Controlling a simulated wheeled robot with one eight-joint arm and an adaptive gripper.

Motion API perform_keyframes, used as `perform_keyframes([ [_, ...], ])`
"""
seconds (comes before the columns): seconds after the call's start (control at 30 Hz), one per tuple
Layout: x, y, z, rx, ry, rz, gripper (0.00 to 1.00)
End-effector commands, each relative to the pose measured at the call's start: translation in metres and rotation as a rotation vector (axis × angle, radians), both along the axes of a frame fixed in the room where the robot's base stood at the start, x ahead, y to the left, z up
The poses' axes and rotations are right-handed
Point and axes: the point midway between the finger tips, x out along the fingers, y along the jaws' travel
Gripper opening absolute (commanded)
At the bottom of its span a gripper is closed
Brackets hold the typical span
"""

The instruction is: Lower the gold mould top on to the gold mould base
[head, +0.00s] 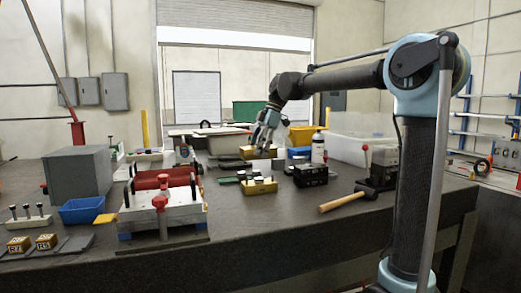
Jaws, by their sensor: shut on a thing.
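My gripper (263,147) is near the middle of the head view, pointing down from the end of my arm. It is shut on the gold mould top (249,154), a small yellow block held up in the air. The gold mould base (259,188) sits on the dark bench below and a little nearer the camera, with pale posts standing up from it. A gap shows between the top and the base. The far side of the top and the exact grip are hidden or too small to tell.
A black mould base (311,175) and a white bottle (318,148) stand to the right, with a hammer (341,201) in front. A white and red fixture (163,206), a blue bin (82,210) and a grey box (77,174) stand left. Bare bench (235,225) lies in front.

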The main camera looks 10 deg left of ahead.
Motion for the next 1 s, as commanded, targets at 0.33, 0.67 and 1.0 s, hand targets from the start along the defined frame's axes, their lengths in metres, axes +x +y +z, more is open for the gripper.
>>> perform_keyframes([
  [0.33, 0.002, -0.003, -0.024, 0.000, 0.000, -0.005, 0.05],
  [0.67, 0.003, -0.005, -0.046, 0.000, 0.000, -0.008, 0.05],
  [1.0, 0.003, -0.005, -0.055, 0.000, 0.000, -0.008, 0.05],
])
